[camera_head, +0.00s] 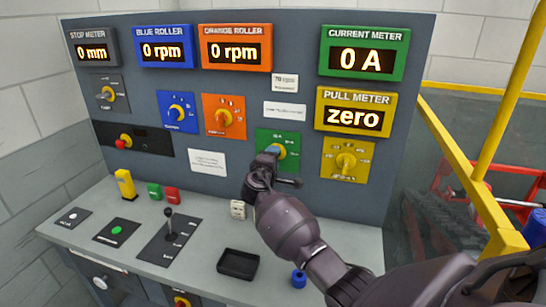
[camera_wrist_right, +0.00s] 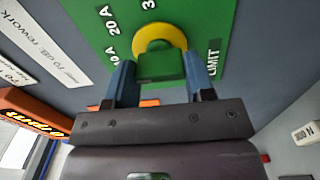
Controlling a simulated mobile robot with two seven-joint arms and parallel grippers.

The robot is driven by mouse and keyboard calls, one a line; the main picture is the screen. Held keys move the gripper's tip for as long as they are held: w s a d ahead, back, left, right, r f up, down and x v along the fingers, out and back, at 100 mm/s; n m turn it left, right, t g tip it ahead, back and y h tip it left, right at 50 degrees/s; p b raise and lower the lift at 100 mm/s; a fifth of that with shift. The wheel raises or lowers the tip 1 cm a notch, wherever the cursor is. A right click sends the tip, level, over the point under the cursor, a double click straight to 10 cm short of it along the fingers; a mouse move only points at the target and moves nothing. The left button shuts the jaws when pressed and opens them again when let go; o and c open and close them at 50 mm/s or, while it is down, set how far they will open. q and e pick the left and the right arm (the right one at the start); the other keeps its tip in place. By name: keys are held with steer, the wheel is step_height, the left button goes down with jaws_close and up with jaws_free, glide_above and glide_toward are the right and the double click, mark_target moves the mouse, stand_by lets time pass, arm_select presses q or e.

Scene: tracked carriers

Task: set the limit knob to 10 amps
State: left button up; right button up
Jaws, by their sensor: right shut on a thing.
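The limit knob is a green grip on a yellow disc, on a green panel (camera_head: 290,139) in the middle of the console. In the head view the knob (camera_head: 281,153) is partly covered by my right gripper (camera_head: 272,150). In the right wrist view the knob (camera_wrist_right: 171,66) sits between the blue fingers of my right gripper (camera_wrist_right: 163,78), which is shut on it. The labels 10 A, 20 A and LIMIT show around it; which mark the knob points to cannot be made out. The current meter (camera_head: 362,52) reads 0 A. My left gripper is not in view.
A yellow knob panel (camera_head: 348,159) is close on the right, with orange (camera_head: 223,116) and blue (camera_head: 176,112) knob panels on the left. The shelf below holds a lever (camera_head: 169,225), a black tray (camera_head: 238,264) and a blue cylinder (camera_head: 299,278). A yellow rail (camera_head: 455,160) stands at right.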

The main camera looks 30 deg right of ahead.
stand_by(0.5)
steer(key=o, duration=0.9)
steer(key=b+v, duration=0.1)
steer(key=v, duration=1)
